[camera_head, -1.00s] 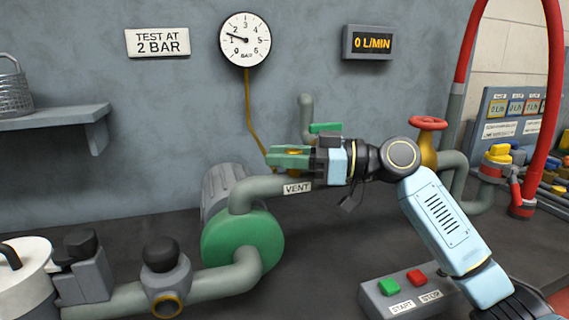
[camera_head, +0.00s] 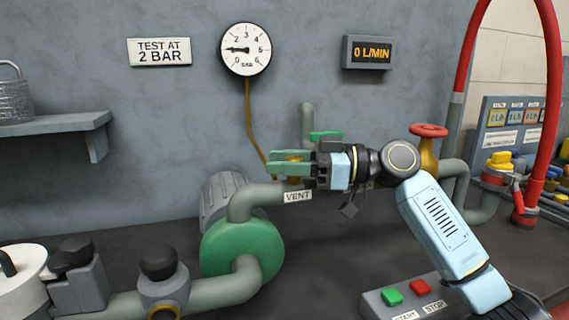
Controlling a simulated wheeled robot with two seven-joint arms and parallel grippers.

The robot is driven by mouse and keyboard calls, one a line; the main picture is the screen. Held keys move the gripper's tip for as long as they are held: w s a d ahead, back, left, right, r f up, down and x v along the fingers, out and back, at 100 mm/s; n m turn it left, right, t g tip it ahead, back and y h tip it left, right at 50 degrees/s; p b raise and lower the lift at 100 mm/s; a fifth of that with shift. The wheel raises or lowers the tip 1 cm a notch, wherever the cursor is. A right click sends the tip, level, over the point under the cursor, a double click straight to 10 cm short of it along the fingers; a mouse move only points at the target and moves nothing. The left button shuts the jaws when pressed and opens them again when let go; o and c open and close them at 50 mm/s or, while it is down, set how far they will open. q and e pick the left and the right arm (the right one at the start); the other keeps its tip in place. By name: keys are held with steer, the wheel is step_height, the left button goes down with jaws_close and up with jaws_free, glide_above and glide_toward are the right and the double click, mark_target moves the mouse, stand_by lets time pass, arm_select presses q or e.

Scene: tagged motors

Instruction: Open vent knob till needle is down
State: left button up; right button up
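The pressure gauge (camera_head: 246,49) hangs on the wall, and its black needle points left at about 1. The VENT label (camera_head: 298,197) sits on the grey pipe just below my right gripper. My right gripper (camera_head: 292,164) has its green fingers on either side of the small brass vent knob (camera_head: 293,155) and appears shut on it. The fingers and wrist hide most of the knob. My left gripper is not in view.
A sign (camera_head: 160,51) reads TEST AT 2 BAR, and the flow display (camera_head: 368,52) reads 0 L/MIN. A red handwheel (camera_head: 429,131) stands right of my wrist. A box with green START and red STOP buttons (camera_head: 406,296) lies below my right arm. A green pump (camera_head: 243,247) stands below left.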

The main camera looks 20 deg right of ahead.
steer(key=shift+o, duration=0.8)
steer(key=shift+f, duration=0.1)
steer(key=shift+d, duration=0.2)
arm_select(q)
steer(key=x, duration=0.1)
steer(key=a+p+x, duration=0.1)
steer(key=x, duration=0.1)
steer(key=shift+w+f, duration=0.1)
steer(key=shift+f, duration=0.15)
arm_select(e)
steer(key=v, duration=1.3)
